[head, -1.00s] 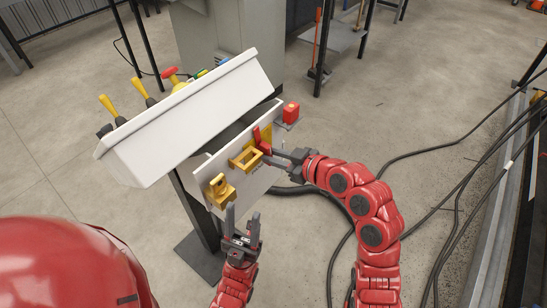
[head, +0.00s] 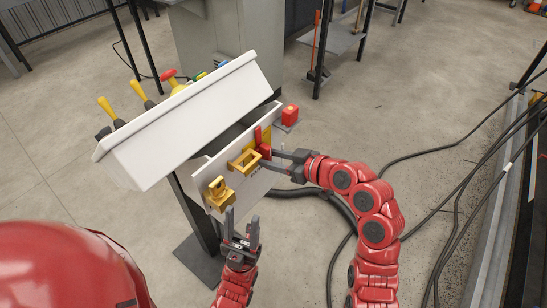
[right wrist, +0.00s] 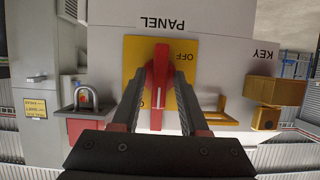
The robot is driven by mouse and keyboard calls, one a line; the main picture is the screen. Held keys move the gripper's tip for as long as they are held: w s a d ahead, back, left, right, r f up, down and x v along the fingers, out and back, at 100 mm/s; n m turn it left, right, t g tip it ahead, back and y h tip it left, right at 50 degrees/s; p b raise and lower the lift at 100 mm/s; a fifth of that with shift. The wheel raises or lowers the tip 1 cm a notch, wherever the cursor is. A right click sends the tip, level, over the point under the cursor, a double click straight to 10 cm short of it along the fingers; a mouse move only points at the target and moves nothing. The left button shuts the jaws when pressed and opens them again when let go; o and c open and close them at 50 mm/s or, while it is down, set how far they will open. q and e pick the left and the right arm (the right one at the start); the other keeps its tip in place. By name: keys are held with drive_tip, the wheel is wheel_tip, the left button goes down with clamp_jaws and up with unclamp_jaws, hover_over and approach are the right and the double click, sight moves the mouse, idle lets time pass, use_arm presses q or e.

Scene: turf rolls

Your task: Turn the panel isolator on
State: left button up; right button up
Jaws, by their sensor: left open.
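The panel isolator is a red handle (head: 264,141) on a yellow plate, on the white lower face of the console. In the right wrist view the red handle (right wrist: 159,75) stands upright in the picture on the yellow plate (right wrist: 187,72), under an upside-down PANEL label. OFF reads upside down at the plate's upper right. My right gripper (head: 271,158) is open, its fingers on either side of the handle with gaps; I cannot tell whether they touch it. My left gripper (head: 241,226) is open and empty, pointing up below the console's near end.
A yellow bracket (head: 244,160) and a yellow key block (head: 217,192) sit beside the isolator. A red box (head: 290,115) stands past the far end. The sloped white console top (head: 185,120) overhangs. Black cables (head: 440,150) lie on the floor at right.

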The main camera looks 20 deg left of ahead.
drive_tip(key=shift+o, duration=0.3)
drive_tip(key=shift+d+r, duration=0.15)
drive_tip(key=shift+d, duration=0.15)
drive_tip(key=v, duration=1.6)
drive_tip(key=shift+s+d, duration=0.15)
drive_tip(key=shift+d, duration=0.25)
drive_tip(key=shift+r+p, duration=0.15)
drive_tip(key=shift+p, duration=0.15)
